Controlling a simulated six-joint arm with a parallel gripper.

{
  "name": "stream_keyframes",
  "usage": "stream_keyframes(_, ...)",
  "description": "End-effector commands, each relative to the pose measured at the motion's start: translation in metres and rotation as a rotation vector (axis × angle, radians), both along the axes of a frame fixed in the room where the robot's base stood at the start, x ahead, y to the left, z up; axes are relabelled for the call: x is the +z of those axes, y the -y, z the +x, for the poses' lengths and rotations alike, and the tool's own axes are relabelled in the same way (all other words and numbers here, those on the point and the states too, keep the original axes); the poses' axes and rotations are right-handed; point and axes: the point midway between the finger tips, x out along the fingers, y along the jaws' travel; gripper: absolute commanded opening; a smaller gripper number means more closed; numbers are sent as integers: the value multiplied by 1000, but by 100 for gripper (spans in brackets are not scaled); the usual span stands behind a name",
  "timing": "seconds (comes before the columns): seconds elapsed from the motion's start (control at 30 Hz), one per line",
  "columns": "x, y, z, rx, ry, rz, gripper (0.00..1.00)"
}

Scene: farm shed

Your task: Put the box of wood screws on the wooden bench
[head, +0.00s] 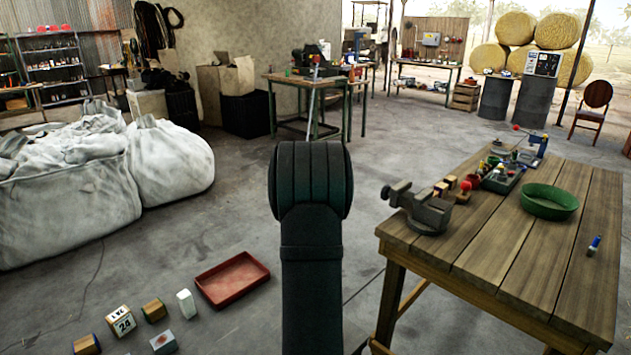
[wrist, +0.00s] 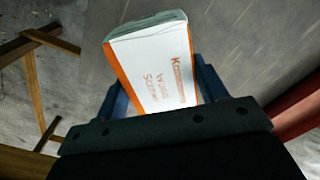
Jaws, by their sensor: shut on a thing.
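The box of wood screws (wrist: 158,66) is white with orange edges and printed lettering. It shows in the wrist view, where my gripper (wrist: 162,85) is shut on it with a dark finger on either side. The wooden bench (head: 530,240) stands at the right in the head view, with a bare stretch of planks along its front. In the head view my arm rises in the middle, and the gripper and the held box are hidden there.
On the bench are a vise (head: 418,207), a green bowl (head: 549,199), a blue-and-white small item (head: 594,245) and a cluster of tools. On the floor are a red tray (head: 232,280) and several small boxes. White sacks (head: 70,190) stand at left.

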Motion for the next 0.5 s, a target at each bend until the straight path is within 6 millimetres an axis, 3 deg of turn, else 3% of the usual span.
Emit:
stream_keyframes(0.2, -6, 12, 8, 46, 1, 0, 24)
stream_keyframes(0.5, -5, 4, 10, 74, 2, 0, 24)
